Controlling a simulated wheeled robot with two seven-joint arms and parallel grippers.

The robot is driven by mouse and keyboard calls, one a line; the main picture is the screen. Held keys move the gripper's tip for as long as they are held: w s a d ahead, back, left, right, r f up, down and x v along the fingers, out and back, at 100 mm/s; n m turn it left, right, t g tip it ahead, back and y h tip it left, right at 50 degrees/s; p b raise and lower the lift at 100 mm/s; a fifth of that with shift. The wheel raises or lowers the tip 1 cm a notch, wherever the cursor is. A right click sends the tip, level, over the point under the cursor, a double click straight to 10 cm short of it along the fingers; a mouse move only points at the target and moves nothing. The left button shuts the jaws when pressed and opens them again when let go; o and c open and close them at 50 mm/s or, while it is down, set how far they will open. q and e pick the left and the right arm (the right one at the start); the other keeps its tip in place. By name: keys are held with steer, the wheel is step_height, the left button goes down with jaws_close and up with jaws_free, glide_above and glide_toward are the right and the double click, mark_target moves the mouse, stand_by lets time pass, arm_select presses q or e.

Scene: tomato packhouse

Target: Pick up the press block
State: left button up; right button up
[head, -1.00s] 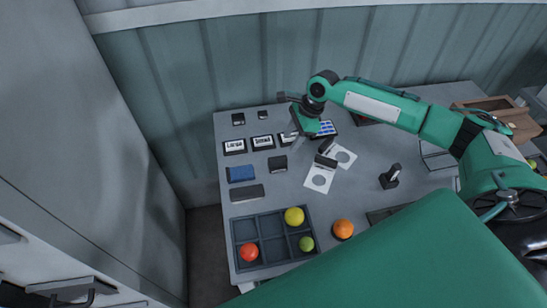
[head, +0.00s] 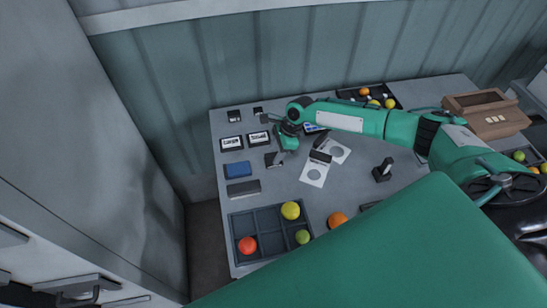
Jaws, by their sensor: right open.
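My right gripper (head: 281,154) is open and points down at the left-middle of the table, right by a small dark block (head: 272,160). I cannot tell whether it touches this block. Another dark block (head: 320,157) lies on white cards with grey circles (head: 314,174), to the right of the gripper. A long dark grey block (head: 243,188) and a blue block (head: 237,170) lie further left. Which of these is the press block the picture does not make certain. My left gripper is not in view.
A compartment tray (head: 233,220) holding red, yellow and green fruit stands at the front, with an orange fruit (head: 338,219) beside it. Framed labels (head: 231,143) lie at the back left. A black upright stamp-like tool (head: 383,171) and a wooden box (head: 487,113) are to the right.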

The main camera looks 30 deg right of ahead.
mark_target(274, 154)
steer(key=shift+x, duration=1.2)
steer(key=c, duration=0.7)
steer(key=shift+r, duration=0.1)
step_height(274, 154, up, 20)
steer(key=b, duration=0.3)
steer(key=shift+o, duration=1.4)
steer(key=shift+d, duration=0.1)
steer(key=shift+c, duration=0.6)
